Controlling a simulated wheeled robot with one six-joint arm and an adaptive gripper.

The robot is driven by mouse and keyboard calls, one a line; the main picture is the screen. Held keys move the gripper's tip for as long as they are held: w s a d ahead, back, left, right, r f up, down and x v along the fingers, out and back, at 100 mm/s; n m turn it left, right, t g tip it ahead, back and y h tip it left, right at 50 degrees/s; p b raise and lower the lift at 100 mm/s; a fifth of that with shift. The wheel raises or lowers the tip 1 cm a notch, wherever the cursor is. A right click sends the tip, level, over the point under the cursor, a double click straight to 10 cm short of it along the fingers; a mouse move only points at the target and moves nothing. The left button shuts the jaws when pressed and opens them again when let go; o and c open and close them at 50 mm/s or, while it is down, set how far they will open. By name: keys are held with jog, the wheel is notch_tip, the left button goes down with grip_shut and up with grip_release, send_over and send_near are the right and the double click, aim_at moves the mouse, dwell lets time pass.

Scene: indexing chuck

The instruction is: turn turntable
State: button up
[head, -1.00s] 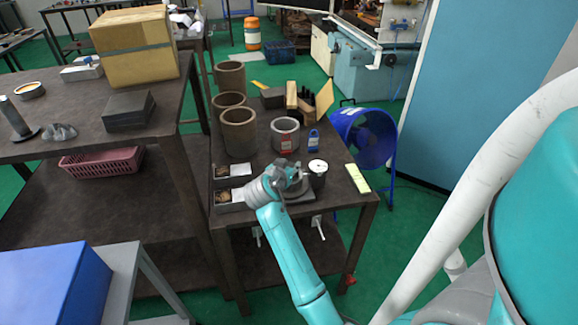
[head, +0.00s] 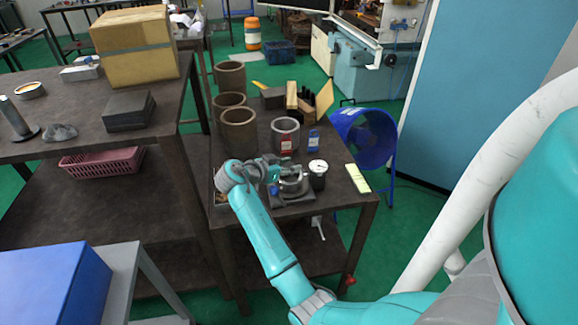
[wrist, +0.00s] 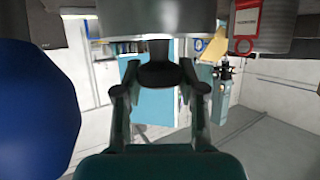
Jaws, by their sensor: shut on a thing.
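The turntable (head: 293,187) is a round grey metal chuck on a dark square base near the front of the workbench. My gripper (head: 273,174) is at its left side in the head view, level with its upper part. In the wrist view my gripper (wrist: 158,88) has both fingers closed around a dark round knob (wrist: 158,74). A broad grey metal cylinder (wrist: 157,20) fills the top of that view, directly by the knob. Whether the knob joins the turntable is hard to tell, since my wrist and fingers partly hide the contact in the head view.
A dark pot with a white dial (head: 318,168) stands close right of the turntable. A grey cylinder with a red tag (head: 286,134), a blue padlock (head: 313,140) and brown tubes (head: 239,130) stand behind. A pale yellow strip (head: 357,178) lies at the right edge.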

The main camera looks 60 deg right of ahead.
jog(key=o, duration=1.2)
jog(key=shift+f, duration=0.1)
jog(key=shift+c, duration=0.2)
jog(key=shift+a, duration=0.1)
jog(key=v, duration=1.2)
